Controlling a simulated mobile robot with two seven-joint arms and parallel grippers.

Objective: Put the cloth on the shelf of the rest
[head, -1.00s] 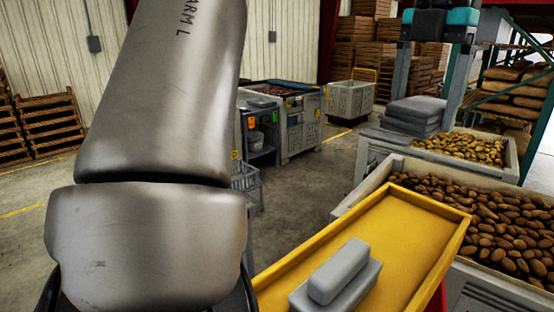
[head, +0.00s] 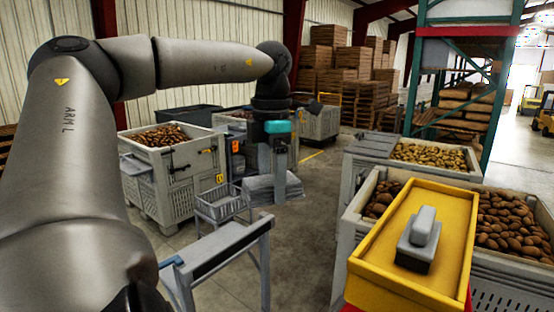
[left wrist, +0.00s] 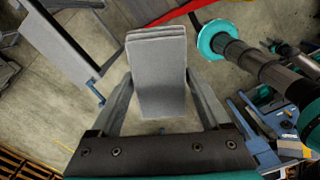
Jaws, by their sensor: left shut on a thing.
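The grey folded cloth (head: 272,189) hangs from my left gripper (head: 277,165) in the middle of the head view. The gripper points down and is shut on the cloth. In the left wrist view the cloth (left wrist: 158,75) shows as a stacked, flat fold between the two fingers of the left gripper (left wrist: 158,110). A grey metal frame with a dark strip along its top, seemingly the rest (head: 222,250), stands to the lower left of the cloth, which is apart from it. I cannot make out its shelf clearly. My right gripper is not in view.
A yellow tray (head: 375,262) bearing a grey block (head: 420,235) is at the right, beside potato bins. A grey wire basket (head: 222,203) stands behind the frame. A potato bin (head: 178,185) stands farther left. Open floor (head: 305,215) lies right of the frame.

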